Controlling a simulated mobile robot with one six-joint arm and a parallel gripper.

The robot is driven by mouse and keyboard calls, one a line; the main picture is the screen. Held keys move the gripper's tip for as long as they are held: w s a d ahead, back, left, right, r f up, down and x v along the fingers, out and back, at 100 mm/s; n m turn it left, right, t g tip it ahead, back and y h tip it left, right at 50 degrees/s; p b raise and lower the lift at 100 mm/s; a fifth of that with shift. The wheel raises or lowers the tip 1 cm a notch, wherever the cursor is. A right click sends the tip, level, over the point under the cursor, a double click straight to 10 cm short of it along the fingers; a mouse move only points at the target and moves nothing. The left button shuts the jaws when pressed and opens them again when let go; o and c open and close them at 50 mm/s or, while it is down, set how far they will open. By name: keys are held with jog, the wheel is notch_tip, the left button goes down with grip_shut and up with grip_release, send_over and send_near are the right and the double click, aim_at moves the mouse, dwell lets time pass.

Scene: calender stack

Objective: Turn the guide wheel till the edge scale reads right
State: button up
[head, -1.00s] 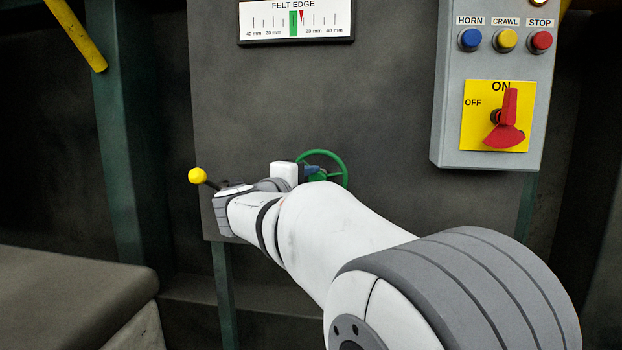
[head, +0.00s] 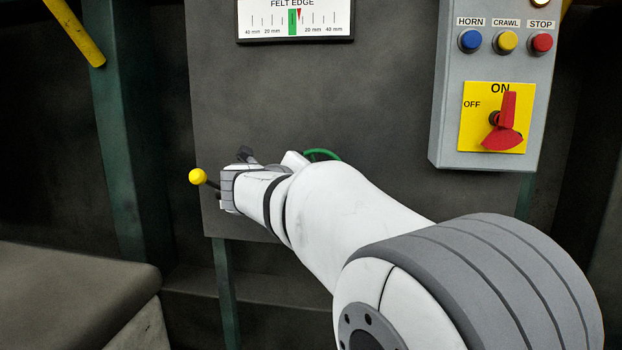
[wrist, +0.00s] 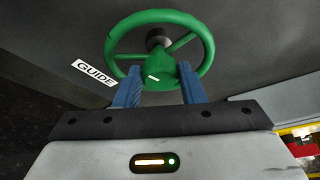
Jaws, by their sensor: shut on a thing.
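The green guide wheel (wrist: 160,18) fills the top of the wrist view, a white mark on its lower part. In the head view only a green arc of the wheel (head: 322,153) shows behind my arm. My gripper (wrist: 157,85) has its two blue fingers at the wheel's lower part, shut on it. In the head view my arm hides the fingers. The FELT EDGE scale (head: 325,21) has a green band (head: 292,22) at its middle. The red pointer (head: 299,14) stands just right of the band, short of the right 20 mm mark.
A GUIDE label (wrist: 93,72) is left of the wheel. A yellow-knobbed lever (head: 197,176) stands close to my wrist on the left. A grey control box (head: 447,120) on the right carries blue, yellow and red buttons and a red switch (head: 505,125) at ON.

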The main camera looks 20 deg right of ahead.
jog(key=shift+s+d+f, duration=0.1)
jog(key=shift+d+f, duration=0.05)
jog(key=o, duration=1)
jog(key=p+v, duration=0.2)
jog(key=v, duration=0.6)
